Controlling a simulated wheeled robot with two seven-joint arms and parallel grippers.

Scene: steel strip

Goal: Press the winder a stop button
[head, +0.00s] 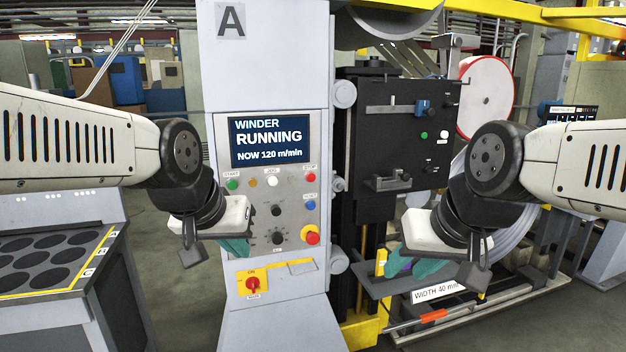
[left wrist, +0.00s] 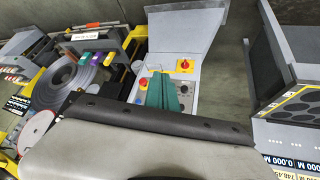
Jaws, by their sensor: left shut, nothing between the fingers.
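The winder A panel (head: 292,222) stands upright in front of me; its screen (head: 269,141) reads WINDER RUNNING, NOW 120 m/min. The red stop button (head: 311,177), under a STOP label, sits at the panel's upper right, below the screen. My left gripper (head: 236,249) is shut and empty, its teal fingers in front of the panel's lower left, below and left of the stop button. In the left wrist view the teal fingers (left wrist: 163,93) cover part of the panel; the stop button cannot be made out there. My right gripper (head: 425,267) hangs right of the panel; its finger gap is unclear.
Nearby controls are a green start button (head: 232,184), a white jog button (head: 272,181), a blue button (head: 310,205), black knobs and a red emergency button (head: 312,237) on yellow. A red rotary switch (head: 252,285) is below. Black machinery (head: 405,140) stands right of the panel.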

